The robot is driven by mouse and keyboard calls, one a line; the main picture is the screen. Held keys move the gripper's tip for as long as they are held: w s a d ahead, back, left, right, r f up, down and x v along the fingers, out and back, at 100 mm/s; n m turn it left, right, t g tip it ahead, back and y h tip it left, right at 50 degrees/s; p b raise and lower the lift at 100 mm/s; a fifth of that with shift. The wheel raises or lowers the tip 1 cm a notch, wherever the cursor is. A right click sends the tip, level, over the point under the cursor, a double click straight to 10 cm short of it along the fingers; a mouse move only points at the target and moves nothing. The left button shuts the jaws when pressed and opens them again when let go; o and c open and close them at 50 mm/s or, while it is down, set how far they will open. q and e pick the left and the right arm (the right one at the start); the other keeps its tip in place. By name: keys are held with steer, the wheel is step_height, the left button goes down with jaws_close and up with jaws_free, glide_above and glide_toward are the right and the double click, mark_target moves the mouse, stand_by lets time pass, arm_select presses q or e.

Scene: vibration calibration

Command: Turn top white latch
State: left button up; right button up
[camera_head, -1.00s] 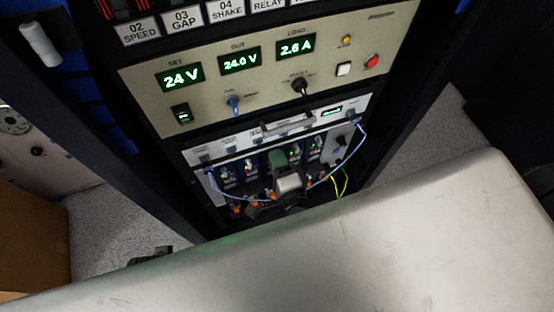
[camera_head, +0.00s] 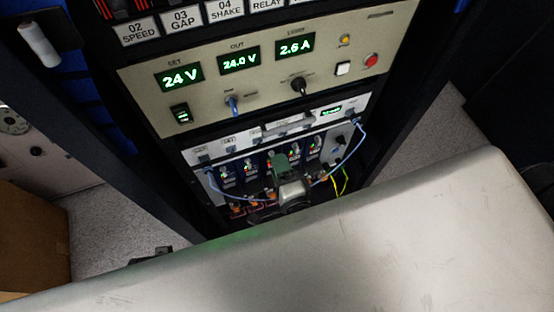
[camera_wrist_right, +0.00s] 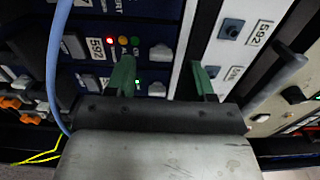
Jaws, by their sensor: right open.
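My right gripper (camera_head: 285,164) is in front of the lower module row in the head view. In the right wrist view its two green fingertips (camera_wrist_right: 163,80) are apart, with nothing held between them. A small white latch (camera_wrist_right: 157,89) on the dark blue module shows between the fingers, near the left finger. Another white latch (camera_wrist_right: 160,52) is just above it in that view. I cannot tell whether a finger touches either latch. In the head view the gripper hides part of the modules. My left gripper is not in view.
A blue cable (camera_head: 354,148) loops beside the gripper; it also crosses the left of the right wrist view (camera_wrist_right: 56,70). Yellow-green wires (camera_head: 343,182) hang at the right. A beige power panel (camera_head: 215,125) is above the modules. A silver handle (camera_head: 288,125) sticks out below it.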

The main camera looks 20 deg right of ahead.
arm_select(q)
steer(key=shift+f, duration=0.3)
arm_select(e)
steer(key=s, duration=0.8)
steer(key=shift+s+d, duration=0.15)
steer(key=shift+s, duration=0.25)
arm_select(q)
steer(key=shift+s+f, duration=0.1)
arm_select(e)
steer(key=shift+w, duration=0.1)
